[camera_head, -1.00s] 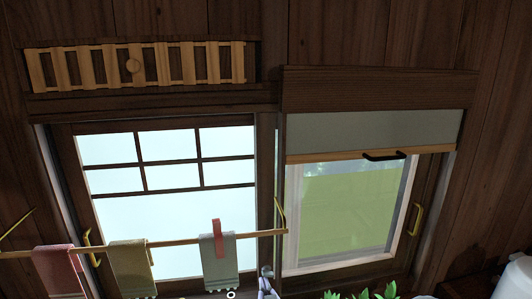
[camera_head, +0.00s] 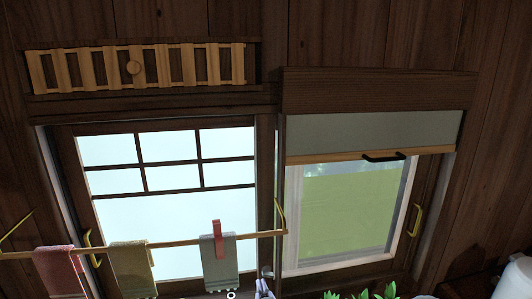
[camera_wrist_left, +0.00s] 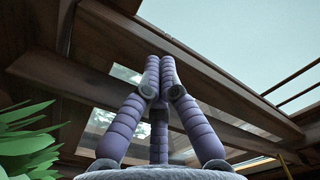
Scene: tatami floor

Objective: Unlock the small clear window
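The small clear window (camera_head: 345,210) is at the right in the head view, its see-through pane showing green outside. A grey shade (camera_head: 380,133) with a black handle (camera_head: 384,157) covers its top. A brass handle (camera_head: 415,221) is on its right frame. No lock can be made out clearly. My left gripper (camera_head: 266,273) shows only as a small part at the bottom edge, below the post between the windows. In the left wrist view, the purple fingers of my left gripper (camera_wrist_left: 160,65) meet at the tips, with nothing visible between them. My right gripper is out of view.
A frosted window (camera_head: 165,230) is at the left. A wooden rail (camera_head: 185,241) with several hanging towels crosses in front of it. A green plant (camera_head: 375,294) is at the bottom, and it also shows in the left wrist view (camera_wrist_left: 28,145). A white object (camera_head: 515,280) is at lower right.

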